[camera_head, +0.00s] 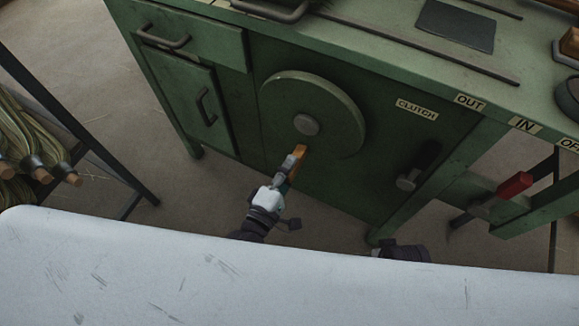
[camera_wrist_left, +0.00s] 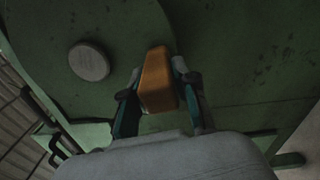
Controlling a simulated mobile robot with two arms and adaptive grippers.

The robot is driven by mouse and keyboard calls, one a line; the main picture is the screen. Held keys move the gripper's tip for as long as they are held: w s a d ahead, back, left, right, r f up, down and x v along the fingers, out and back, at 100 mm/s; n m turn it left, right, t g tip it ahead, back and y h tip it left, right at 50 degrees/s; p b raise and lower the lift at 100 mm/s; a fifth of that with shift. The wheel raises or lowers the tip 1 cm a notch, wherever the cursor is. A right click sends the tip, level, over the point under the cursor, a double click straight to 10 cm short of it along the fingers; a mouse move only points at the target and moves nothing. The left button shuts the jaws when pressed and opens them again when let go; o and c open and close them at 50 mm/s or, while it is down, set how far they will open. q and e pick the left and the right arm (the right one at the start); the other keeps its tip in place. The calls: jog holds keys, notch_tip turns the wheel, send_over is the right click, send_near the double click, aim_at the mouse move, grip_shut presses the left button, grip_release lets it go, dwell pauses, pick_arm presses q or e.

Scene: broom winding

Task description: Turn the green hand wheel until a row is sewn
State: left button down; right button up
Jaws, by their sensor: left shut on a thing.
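The green hand wheel (camera_head: 318,98) is a round disc with a grey hub (camera_head: 306,124) on the front of the green machine cabinet. It also shows in the left wrist view (camera_wrist_left: 120,30), with its hub at the upper left. An orange-brown handle (camera_head: 301,151) stands out at the wheel's lower edge, below the hub. My left gripper (camera_head: 294,163) is shut on this handle (camera_wrist_left: 157,80), with one finger on each side of it. Of my right arm, only a dark part shows low in the head view, right of the middle; its gripper fingers are not visible.
A black lever with a grey end (camera_head: 407,180) sits right of the wheel, below the CLUTCH label (camera_head: 416,109). A red-handled lever (camera_head: 514,186) is at the right. Cabinet handles (camera_head: 206,106) are at the left. Broom bundles (camera_head: 30,150) stand at the far left.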

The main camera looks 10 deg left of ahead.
pick_arm(q)
jog(key=c, duration=0.9)
grip_release()
jog(key=v, duration=1.2)
